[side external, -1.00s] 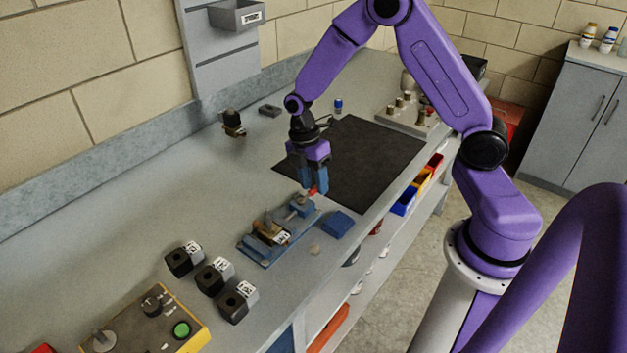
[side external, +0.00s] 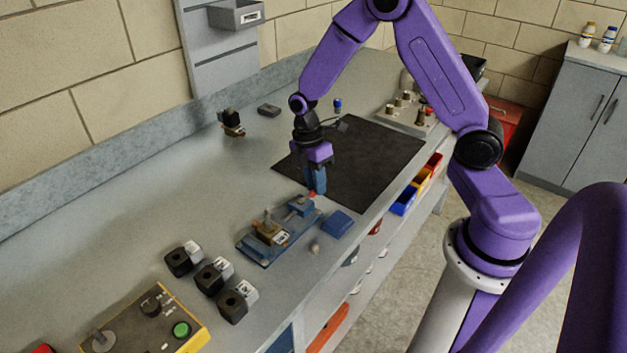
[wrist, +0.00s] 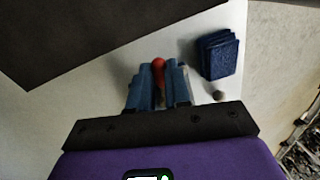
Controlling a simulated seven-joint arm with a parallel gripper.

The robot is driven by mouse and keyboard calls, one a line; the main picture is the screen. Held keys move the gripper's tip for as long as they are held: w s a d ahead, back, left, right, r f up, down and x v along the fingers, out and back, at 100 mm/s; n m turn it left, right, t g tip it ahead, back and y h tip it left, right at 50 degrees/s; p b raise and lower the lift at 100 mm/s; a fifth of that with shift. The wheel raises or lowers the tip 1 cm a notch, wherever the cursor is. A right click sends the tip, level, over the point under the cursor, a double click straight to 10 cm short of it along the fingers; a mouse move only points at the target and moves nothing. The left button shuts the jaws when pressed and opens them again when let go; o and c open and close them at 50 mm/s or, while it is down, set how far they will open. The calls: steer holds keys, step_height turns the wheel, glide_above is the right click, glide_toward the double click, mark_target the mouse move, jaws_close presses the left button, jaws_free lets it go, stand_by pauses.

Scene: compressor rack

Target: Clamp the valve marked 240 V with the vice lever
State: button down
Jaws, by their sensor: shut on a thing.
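The blue vice (side external: 262,247) stands on the bench, and a brass valve body with a white label (side external: 272,232) sits in it between its jaws. The label is too small to read. The vice lever, with a red knob (wrist: 158,66), is at the far end of the vice. My gripper (side external: 318,192) points down there and is shut on the red-tipped lever; the wrist view shows the red knob between its blue fingers. The vice itself is out of sight in the wrist view. Another valve with a black top (side external: 232,122) stands at the back of the bench.
A stack of blue pads (side external: 338,224) lies just right of the vice, close to the lever. Several black coils with white labels (side external: 213,275) stand in front, near a yellow control box (side external: 160,325). A dark mat (side external: 365,160) lies behind.

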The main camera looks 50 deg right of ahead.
steer(key=m, duration=0.1)
steer(key=s+m, duration=0.1)
steer(key=m, duration=0.1)
steer(key=s+m, duration=0.1)
steer(key=shift+a+y, duration=0.25)
steer(key=shift+y, duration=0.15)
steer(key=m, duration=0.1)
steer(key=s+m, duration=0.1)
steer(key=a+m, duration=0.1)
steer(key=m, duration=0.1)
steer(key=shift+s+t, duration=0.25)
steer(key=shift+t, duration=0.15)
steer(key=m, duration=0.1)
steer(key=a+m, duration=0.1)
steer(key=m, duration=0.1)
steer(key=s+m, duration=0.1)
steer(key=shift+a+t+y, duration=0.3)
steer(key=shift+y, duration=0.1)
steer(key=shift+s+a+m+t, duration=0.15)
steer(key=shift+a+m, duration=0.25)
steer(key=shift+m, duration=0.55)
steer(key=shift+s+a+m+t, duration=0.1)
steer(key=shift+a+m+t, duration=0.2)
steer(key=shift+m, duration=0.65)
steer(key=shift+a, duration=0.1)
steer(key=c, duration=1.1)
jaws_free()
